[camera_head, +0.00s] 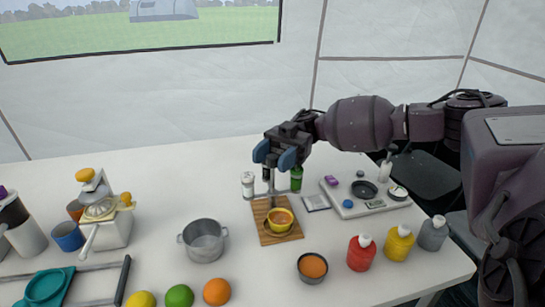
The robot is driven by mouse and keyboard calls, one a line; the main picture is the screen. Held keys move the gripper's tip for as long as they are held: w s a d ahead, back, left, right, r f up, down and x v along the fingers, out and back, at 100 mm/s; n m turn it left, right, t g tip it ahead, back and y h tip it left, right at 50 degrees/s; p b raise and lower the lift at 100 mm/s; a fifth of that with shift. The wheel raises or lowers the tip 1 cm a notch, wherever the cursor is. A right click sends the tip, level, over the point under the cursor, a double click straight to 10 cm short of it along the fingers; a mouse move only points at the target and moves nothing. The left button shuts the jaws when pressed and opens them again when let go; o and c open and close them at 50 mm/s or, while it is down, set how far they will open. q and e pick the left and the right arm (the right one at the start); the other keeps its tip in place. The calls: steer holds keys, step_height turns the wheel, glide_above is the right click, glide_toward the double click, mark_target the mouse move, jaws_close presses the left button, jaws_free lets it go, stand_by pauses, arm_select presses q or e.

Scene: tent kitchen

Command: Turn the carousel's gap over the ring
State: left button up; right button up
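My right gripper (274,156), with blue fingertips, points down above the back of a wooden board (267,209). A thin grey upright rod (271,183) shows below and between its fingertips. I cannot tell whether the fingers touch it. A white shaker (248,185) and a green bottle (296,180) stand on either side of the rod, with a dark bottle behind. I cannot clearly make out the carousel, its gap or the ring. My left gripper is out of view.
A steel pot (204,241) stands left of the board. A bowl of orange contents (312,267) and red (361,252), yellow (398,243) and grey bottles are at front right. A white tray (362,202) lies at right. A juicer (106,218) stands left. Fruit lies in front.

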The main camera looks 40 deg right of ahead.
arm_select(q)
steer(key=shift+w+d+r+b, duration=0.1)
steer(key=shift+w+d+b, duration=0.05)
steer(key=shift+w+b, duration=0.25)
arm_select(e)
steer(key=v, duration=1)
steer(key=shift+w+d, duration=0.2)
steer(key=shift+d, duration=0.15)
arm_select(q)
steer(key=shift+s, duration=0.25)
